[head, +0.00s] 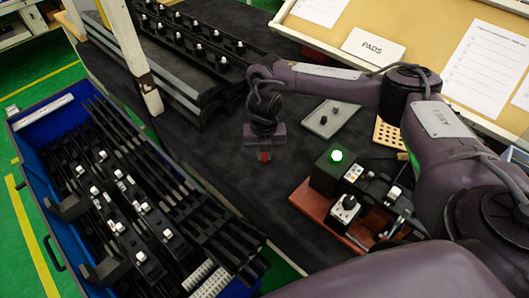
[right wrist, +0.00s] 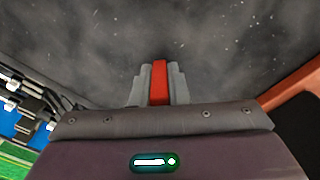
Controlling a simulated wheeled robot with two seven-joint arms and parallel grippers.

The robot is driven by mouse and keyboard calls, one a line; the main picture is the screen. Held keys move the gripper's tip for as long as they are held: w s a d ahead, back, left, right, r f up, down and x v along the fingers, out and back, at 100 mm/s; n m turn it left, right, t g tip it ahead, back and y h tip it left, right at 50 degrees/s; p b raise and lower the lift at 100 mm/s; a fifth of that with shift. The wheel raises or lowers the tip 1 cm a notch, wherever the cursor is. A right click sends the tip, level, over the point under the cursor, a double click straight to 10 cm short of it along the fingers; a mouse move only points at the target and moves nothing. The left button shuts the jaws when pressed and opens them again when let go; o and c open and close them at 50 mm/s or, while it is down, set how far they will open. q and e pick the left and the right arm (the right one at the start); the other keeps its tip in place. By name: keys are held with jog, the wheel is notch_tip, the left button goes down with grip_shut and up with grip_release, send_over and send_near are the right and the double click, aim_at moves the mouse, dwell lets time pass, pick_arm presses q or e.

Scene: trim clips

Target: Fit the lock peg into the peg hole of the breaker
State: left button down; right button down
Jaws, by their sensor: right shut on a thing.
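My right gripper (head: 265,155) hangs over the dark grey table, left of the bench unit. It is shut on a small red piece, which I take to be the lock peg (head: 265,157). In the right wrist view the red peg (right wrist: 159,82) stands between the two grey fingers (right wrist: 158,92). What I take to be the breaker (head: 345,208) is among the parts on a red-brown base at the right, apart from the gripper. I cannot make out its peg hole. My left gripper is not in view.
A dark box with a lit green lamp (head: 328,175) stands on the red-brown base (head: 309,203). A grey plate (head: 331,117) and a perforated tan board (head: 389,132) lie behind. A blue bin (head: 37,117) of black trim strips is at left. Bare table surrounds the gripper.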

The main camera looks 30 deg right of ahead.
jog(key=shift+r, duration=0.5)
notch_tip(320, 180, up, 19)
jog(key=p, duration=0.3)
jog(key=s+a+f+m+b, duration=0.2)
jog(key=a+m, duration=0.1)
jog(key=m, duration=1.2)
jog(key=s+a+f+m+b, duration=0.2)
jog(key=s+a+m, duration=0.1)
jog(key=m, duration=1.2)
jog(key=shift+s+a+f+m+b, duration=0.3)
jog(key=shift+s+f+m, duration=0.05)
jog(key=shift+m, duration=0.05)
